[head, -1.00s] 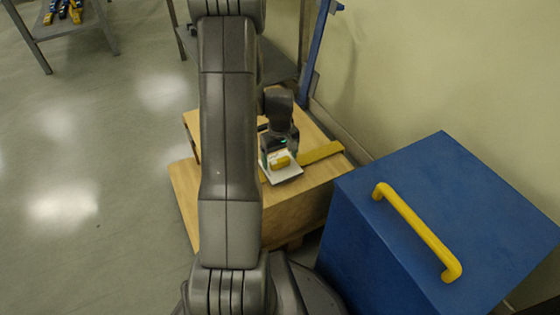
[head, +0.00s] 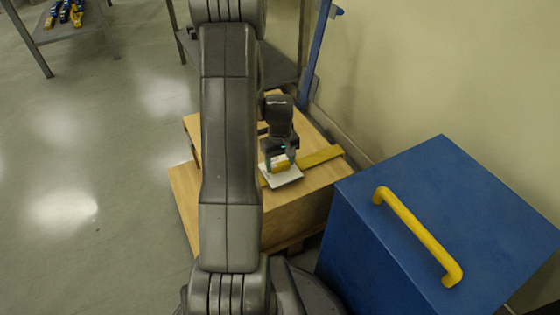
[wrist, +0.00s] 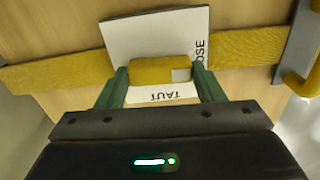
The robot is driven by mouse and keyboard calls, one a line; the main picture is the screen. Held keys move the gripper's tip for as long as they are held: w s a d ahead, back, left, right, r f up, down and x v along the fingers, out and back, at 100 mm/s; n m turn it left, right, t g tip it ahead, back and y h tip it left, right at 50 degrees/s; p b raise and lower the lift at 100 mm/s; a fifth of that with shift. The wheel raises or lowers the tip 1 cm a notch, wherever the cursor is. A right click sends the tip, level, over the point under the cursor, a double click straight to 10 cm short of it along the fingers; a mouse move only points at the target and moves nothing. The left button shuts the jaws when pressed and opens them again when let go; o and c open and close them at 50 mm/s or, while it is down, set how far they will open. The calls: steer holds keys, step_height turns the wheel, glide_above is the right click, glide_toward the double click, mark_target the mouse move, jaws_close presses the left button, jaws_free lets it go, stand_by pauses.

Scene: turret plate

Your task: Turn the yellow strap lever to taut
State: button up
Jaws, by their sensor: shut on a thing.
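The yellow strap lever (wrist: 155,71) sits on a white plate (wrist: 150,33) marked TAUT and, partly hidden, "OSE". In the wrist view the lever lies crosswise, with a pale tip at its right end near "OSE"; TAUT is printed just below it. My gripper (wrist: 161,74) is shut on the lever, with one green finger at each end. In the head view my gripper (head: 281,161) is over the white plate (head: 287,180) on the wooden crate, and the lever is partly hidden. A yellow strap (wrist: 55,73) runs out from both sides of the plate.
The wooden crate (head: 300,213) carries the strap and plate. A blue box (head: 440,185) with a yellow handle (head: 418,235) stands close at the right. A blue post (head: 318,50) and the wall are behind. Open floor (head: 90,160) lies to the left.

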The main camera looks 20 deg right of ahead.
mark_target(280, 164)
steer(key=m+p, duration=0.1)
steer(key=m, duration=0.3)
steer(key=shift+r+m+p, duration=0.1)
steer(key=shift+m+p, duration=0.2)
steer(key=m+p, duration=0.1)
steer(key=m, duration=0.3)
steer(key=shift+m, duration=0.3)
steer(key=m, duration=0.4)
steer(key=shift+p, duration=0.35)
steer(key=shift+m, duration=2)
steer(key=o, duration=1)
steer(key=shift+p, duration=0.3)
step_height(280, 164, up, 14)
steer(key=p, duration=0.4)
